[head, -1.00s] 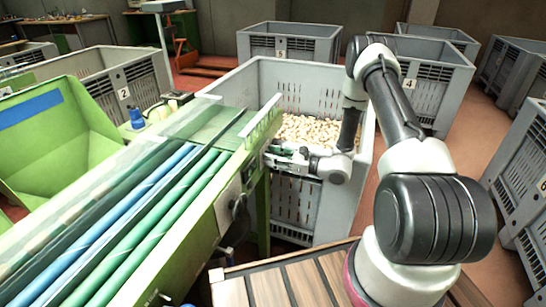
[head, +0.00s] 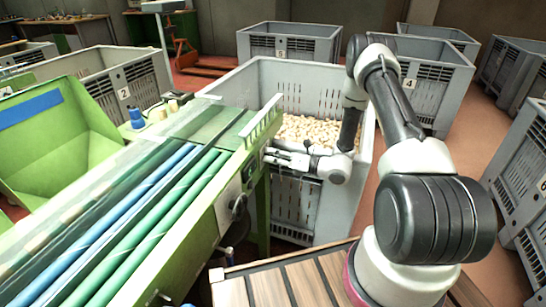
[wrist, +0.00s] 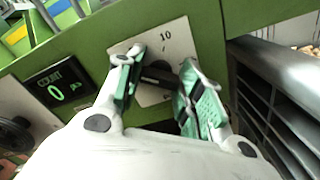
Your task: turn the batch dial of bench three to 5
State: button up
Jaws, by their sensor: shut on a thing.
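The batch dial is a black knob (wrist: 160,76) on a pale scale plate (wrist: 178,42) on the bench's green side panel. A "10" shows at the top of the plate; other marks are hidden by the fingers, and I cannot read the setting. My gripper (wrist: 161,70) is shut on the knob, one green-padded finger on each side. In the head view my gripper (head: 272,157) is against the end of the green bench (head: 228,190); the dial is hidden there.
A large grey crate of corks (head: 310,130) stands right behind my gripper and forearm. A black handwheel (head: 238,206) sticks out of the bench side near me. Numbered crates, including crate 4 (head: 425,95), stand beyond. Open floor shows at the right.

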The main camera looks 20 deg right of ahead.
jog(key=shift+m, duration=2.1)
jog(key=o, duration=1)
jog(key=shift+d, duration=0.1)
jog(key=v, duration=1.2)
